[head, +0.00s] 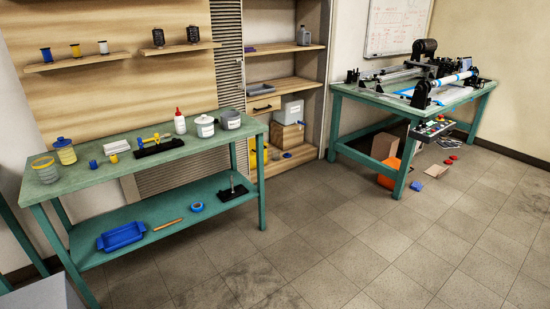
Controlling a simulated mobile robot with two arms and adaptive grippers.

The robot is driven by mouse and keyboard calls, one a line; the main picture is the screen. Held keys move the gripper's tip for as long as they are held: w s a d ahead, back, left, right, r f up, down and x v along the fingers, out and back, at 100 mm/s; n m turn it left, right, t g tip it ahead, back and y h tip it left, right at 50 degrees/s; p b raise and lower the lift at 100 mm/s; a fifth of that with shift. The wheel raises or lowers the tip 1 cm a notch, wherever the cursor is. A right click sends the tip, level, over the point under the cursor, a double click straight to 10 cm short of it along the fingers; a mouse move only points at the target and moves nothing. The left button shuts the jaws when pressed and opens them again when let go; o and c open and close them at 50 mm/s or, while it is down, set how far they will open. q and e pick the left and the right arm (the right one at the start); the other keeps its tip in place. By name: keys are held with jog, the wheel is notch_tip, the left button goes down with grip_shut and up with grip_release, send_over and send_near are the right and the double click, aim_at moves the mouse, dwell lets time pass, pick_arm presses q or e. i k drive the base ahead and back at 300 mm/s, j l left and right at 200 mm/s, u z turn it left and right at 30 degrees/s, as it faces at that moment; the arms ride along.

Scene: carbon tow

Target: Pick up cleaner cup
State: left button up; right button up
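A white lidded cup (204,127) with a small label stands upright on the green workbench (145,180), toward its right end. A grey cup (230,120) with a handle and a pale label stands just right of it. The labels are too small to read, so I cannot tell which one is the cleaner cup. Neither of my grippers is in view, and nothing touches either cup.
A white bottle with a red tip (180,122) stands left of the cups. A black holder with yellow parts (158,146) and jars (65,151) are farther left. A blue tray (121,236) lies on the lower shelf. The tiled floor (300,240) is mostly open.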

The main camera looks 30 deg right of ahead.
aim_at(276, 155)
jog(key=i+l+z, duration=0.6)
jog(key=i+l, duration=0.2)
jog(key=i+l+z, duration=0.3)
jog(key=i, duration=0.15)
jog(key=i+l+z, duration=0.1)
jog(key=i+z, duration=0.2)
jog(key=i, duration=0.15)
jog(key=i+z, duration=0.3)
jog(key=i, duration=0.2)
